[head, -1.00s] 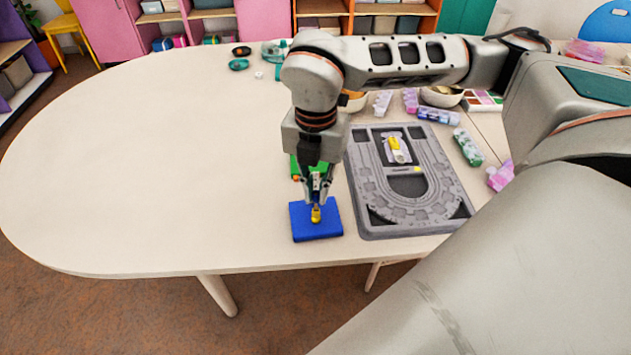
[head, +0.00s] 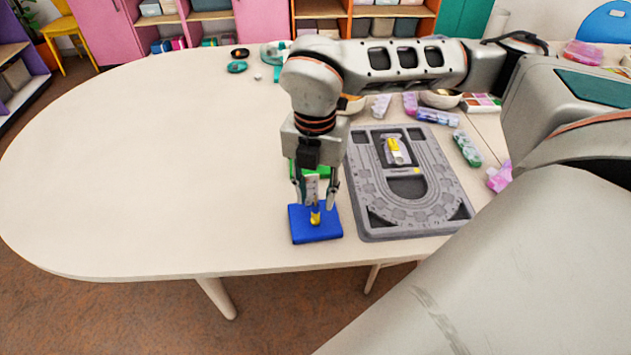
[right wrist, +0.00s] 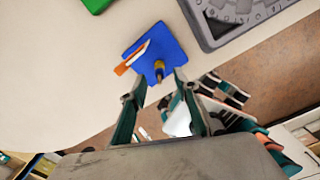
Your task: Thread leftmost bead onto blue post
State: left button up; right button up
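The blue board (head: 300,230) lies flat near the table's front edge. A small yellow bead (head: 315,217) is at its post, and it shows in the right wrist view as a dark yellowish piece (right wrist: 159,68) standing on the board. It looks to be around the post, but the post itself is mostly hidden. My right gripper (head: 316,200) is open above the blue board, its fingers apart on either side of the bead and post. My left gripper is not in view.
The grey bead tray (head: 440,190) lies right of the blue board, with yellow pieces (head: 394,150) in it. A green board (head: 322,171) is behind the gripper. Bead containers (head: 437,117) stand at the back right. The table's left half is clear.

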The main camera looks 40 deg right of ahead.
notch_tip(320, 180, up, 12)
dwell(0.4)
jog(key=shift+f, duration=0.15)
dwell(0.5)
